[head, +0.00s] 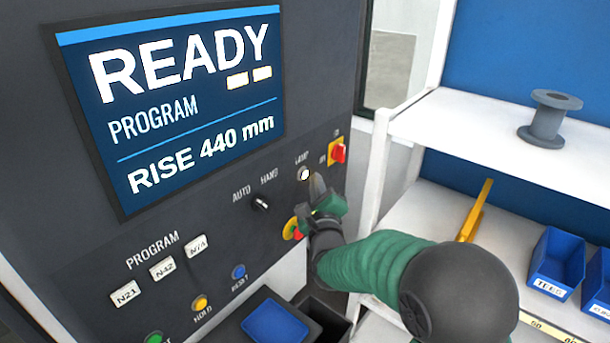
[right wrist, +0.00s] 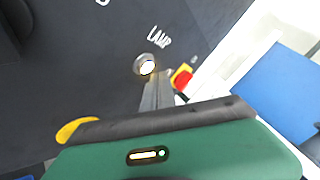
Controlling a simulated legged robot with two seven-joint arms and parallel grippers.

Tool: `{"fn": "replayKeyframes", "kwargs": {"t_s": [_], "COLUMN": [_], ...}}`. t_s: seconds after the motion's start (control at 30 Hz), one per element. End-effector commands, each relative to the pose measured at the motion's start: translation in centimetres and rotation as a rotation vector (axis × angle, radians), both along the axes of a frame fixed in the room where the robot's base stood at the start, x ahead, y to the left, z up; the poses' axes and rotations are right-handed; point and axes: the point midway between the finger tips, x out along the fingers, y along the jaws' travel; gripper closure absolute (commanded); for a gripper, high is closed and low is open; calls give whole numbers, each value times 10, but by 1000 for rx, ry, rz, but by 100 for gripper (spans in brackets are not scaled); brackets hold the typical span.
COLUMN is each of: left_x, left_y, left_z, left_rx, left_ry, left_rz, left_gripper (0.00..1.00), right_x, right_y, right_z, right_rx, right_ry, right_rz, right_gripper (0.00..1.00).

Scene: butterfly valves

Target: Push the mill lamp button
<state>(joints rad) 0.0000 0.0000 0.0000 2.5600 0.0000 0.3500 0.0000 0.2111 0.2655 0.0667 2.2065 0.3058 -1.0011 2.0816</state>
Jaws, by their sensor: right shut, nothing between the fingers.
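The lamp button (head: 303,173) is a small round white button in a metal ring, under the word LAMP on the dark mill panel. It looks bright, and it also shows in the right wrist view (right wrist: 146,66). My right gripper (head: 317,184) is shut and empty, its fingers pointing at the panel just below and right of the button. In the right wrist view the fingertips (right wrist: 157,84) end close to the button's lower edge; I cannot tell whether they touch it. My left gripper is not in view.
A red switch on a yellow plate (head: 338,152) is right of the button. A red-and-yellow control (head: 293,229) sits below, partly behind my gripper. The AUTO/HAND knob (head: 260,203) is to the left. White shelves (head: 480,130) with blue bins (head: 556,262) stand at right.

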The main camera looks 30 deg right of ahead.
Motion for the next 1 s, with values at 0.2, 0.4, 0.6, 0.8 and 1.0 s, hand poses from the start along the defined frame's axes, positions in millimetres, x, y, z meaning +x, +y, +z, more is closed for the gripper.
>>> {"fn": "replayKeyframes", "kwargs": {"t_s": [0.2,0.4,0.6,0.8,1.0], "left_x": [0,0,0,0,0], "left_y": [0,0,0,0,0], "left_z": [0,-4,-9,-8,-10], "left_rx": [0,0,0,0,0], "left_ry": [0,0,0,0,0], "left_rz": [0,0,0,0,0], "left_gripper": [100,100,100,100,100], "right_x": [0,2,7,6,8], "right_y": [0,1,4,4,4], "right_z": [0,-1,1,2,1], "right_rx": [0,0,0,0,0], "right_ry": [0,-1,0,0,0], "right_rz": [0,1,0,0,0], "right_gripper": [100,100,100,100,100]}}
